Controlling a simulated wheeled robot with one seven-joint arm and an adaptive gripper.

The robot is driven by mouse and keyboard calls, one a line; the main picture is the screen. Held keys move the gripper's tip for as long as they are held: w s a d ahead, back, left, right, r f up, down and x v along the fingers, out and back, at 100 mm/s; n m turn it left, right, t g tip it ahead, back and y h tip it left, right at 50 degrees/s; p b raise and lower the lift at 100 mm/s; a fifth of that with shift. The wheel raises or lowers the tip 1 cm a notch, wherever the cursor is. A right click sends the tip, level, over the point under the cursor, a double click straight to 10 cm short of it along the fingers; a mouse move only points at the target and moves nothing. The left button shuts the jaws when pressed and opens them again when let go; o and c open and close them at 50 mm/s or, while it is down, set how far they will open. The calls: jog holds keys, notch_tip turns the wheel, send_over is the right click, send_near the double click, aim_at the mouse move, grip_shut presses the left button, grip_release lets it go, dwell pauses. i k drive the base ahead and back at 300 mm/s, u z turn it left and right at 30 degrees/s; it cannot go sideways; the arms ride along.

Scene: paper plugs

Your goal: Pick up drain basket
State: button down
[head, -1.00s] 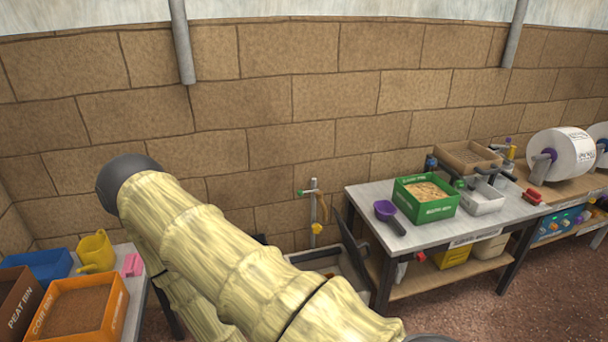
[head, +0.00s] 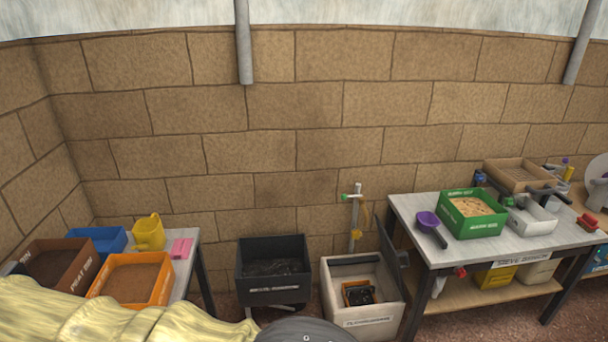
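No thing in view can be named for sure as the drain basket. A small orange and black object (head: 358,293) sits inside an open pale box (head: 392,303) on the floor, just right of the middle. It may be the drain basket, but it is too small to tell. The label on the box's front is too small to read. My pale yellow arm crosses the bottom left of the head view, with a dark rounded part near the bottom middle. My gripper is not in view.
A dark bin (head: 272,285) stands left of the pale box, and a tap post (head: 356,218) rises behind it. The right bench (head: 405,206) holds a green box (head: 473,226) and a purple scoop (head: 428,222). The left table holds an orange box (head: 158,288) and a yellow watering can (head: 149,233).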

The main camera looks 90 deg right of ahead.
aim_at(357, 294)
jog(key=z, duration=0.05)
jog(key=k, duration=1.65)
jog(key=z, duration=2.6)
jog(key=i, duration=0.5)
jog(key=u, duration=0.05)
